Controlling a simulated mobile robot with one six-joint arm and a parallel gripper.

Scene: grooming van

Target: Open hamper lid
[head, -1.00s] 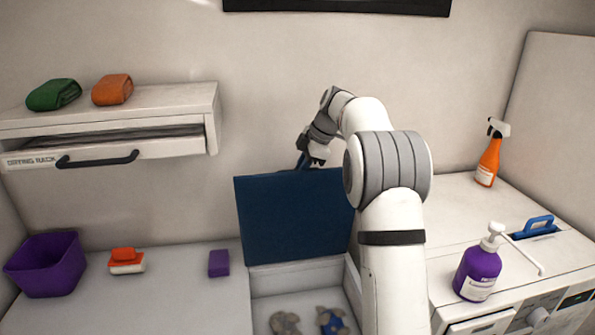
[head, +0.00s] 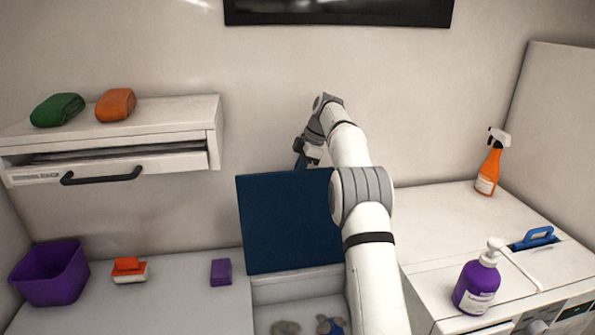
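The hamper lid (head: 288,222) is a dark blue panel standing upright, raised at the back of the hamper. The white hamper (head: 298,287) is open below it, with a grey-brown item (head: 286,327) and a blue-and-grey item (head: 330,325) inside. My gripper (head: 301,160) is at the lid's top edge, close to the wall. Its fingers are small and partly hidden there, so I cannot tell whether they are closed on the lid. My arm covers the right part of the lid and hamper.
A purple bin (head: 49,273), a brush (head: 129,270) and a purple block (head: 221,271) stand on the left counter. Purple (head: 476,285) and orange (head: 489,165) bottles stand at right.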

